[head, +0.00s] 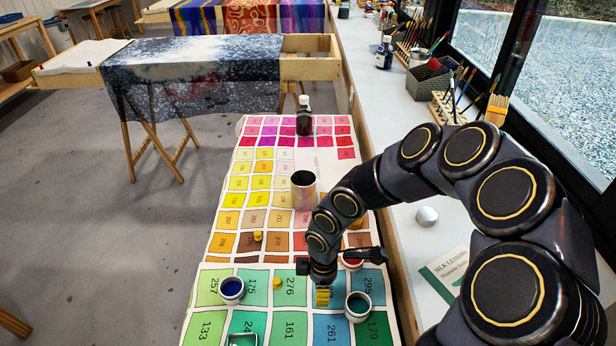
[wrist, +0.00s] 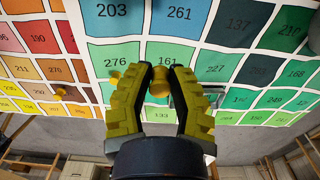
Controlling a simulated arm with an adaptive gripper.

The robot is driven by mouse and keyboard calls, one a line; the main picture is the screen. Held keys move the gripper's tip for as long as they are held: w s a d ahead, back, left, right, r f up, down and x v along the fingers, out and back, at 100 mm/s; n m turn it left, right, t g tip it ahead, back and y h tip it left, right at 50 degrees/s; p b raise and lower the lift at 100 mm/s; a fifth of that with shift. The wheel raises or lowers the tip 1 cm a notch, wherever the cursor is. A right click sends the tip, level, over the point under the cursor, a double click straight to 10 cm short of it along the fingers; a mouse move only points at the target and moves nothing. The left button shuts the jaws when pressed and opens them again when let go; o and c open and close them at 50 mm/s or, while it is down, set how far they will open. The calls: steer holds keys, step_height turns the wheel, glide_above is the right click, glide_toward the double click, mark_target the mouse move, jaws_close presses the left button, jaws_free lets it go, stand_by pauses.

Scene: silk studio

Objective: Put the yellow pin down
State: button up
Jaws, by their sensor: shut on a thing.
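My gripper (head: 322,298) points down over the colour chart (head: 205,331) in the head view, near the green and blue patches. In the wrist view its two yellow ribbed fingers (wrist: 160,82) are closed on a small yellow pin (wrist: 159,88), held between the tips. The fingers hide this pin in the head view. I cannot tell whether its base touches the chart. A second yellow pin (head: 277,283) stands on the chart left of my gripper; it also shows in the wrist view (wrist: 115,76). An orange-yellow pin (head: 257,236) stands farther back.
A cup of blue (head: 231,291) stands at left, a cup of dark teal (head: 357,307) close right of my gripper, and a red cup (head: 353,259) behind. A pale cylinder (head: 303,190) and a dark bottle (head: 304,122) stand farther back. Bare patches lie between them.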

steer(key=w+d+r+m, duration=0.4)
steer(key=r+m, duration=0.4)
steer(key=m, duration=0.1)
steer(key=w+d+r+m, duration=0.3)
steer(key=w+r+m, duration=0.1)
steer(key=r+m, duration=0.5)
steer(key=s+a+f+n, duration=0.2)
steer(key=s+a+f, duration=0.1)
steer(key=s+f, duration=0.3)
steer(key=s+a+f+n, duration=0.1)
steer(key=s+a+f, duration=0.3)
steer(key=f, duration=0.5)
glide_above(308, 280)
step_height(308, 280, down, 9)
steer(key=shift+f, duration=0.15)
steer(key=shift+w+a+f, duration=0.1)
steer(key=shift+w+f, duration=0.15)
steer(key=shift+f, duration=1.55)
steer(key=shift+f, duration=0.15)
